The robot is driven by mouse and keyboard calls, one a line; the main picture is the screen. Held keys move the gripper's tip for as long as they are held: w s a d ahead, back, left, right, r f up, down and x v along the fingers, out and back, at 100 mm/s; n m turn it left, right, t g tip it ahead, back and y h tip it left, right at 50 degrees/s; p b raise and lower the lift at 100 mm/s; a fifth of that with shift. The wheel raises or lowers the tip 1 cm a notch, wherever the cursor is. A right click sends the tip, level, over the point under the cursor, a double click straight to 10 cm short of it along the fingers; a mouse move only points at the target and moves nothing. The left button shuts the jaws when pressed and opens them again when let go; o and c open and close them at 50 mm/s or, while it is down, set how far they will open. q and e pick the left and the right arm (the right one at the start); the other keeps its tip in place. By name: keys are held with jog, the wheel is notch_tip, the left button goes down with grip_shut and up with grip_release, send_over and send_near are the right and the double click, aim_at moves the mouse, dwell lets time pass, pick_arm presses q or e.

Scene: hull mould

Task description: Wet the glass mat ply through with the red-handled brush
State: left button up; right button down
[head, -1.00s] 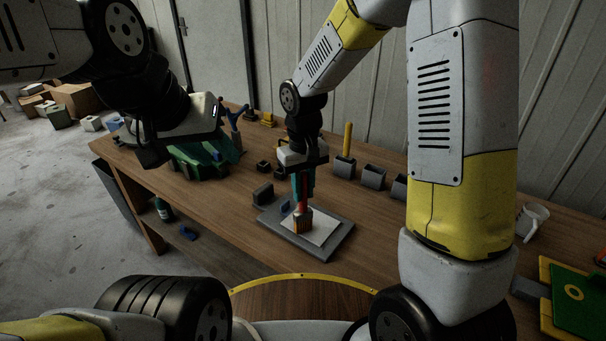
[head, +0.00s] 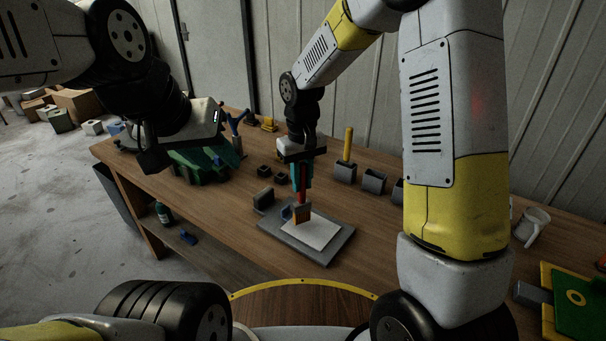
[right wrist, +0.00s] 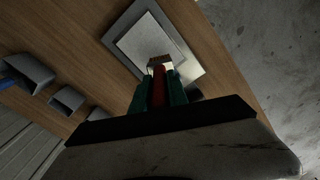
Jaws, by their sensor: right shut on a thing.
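The glass mat ply, a white sheet (head: 318,235), lies flat on a grey board (head: 328,257) on the bench. The sheet (right wrist: 145,40) also shows in the right wrist view. My right gripper (head: 301,188), with teal fingers, is shut on the red handle of the brush (head: 302,214), which is held upright, bristles down. The bristle end is at the sheet's far left edge; I cannot tell whether it touches. The red handle (right wrist: 158,86) shows between the fingers in the right wrist view.
Grey holders (head: 374,181) stand behind the board, one with a yellow handle (head: 348,145) upright in it. A small grey block (head: 263,198) is left of the board. A white mug (head: 531,226) and green tray (head: 582,300) are at right. The bench front-left is clear.

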jog(key=shift+w, duration=0.55)
jog(key=shift+f, duration=0.75)
jog(key=shift+r, duration=0.7)
jog(key=shift+s+d+r, duration=0.1)
jog(key=shift+s+d, duration=0.15)
jog(key=s+d, duration=0.3)
jog(key=d, duration=0.2)
jog(key=shift+s, duration=0.35)
jog(key=shift+f, duration=0.8)
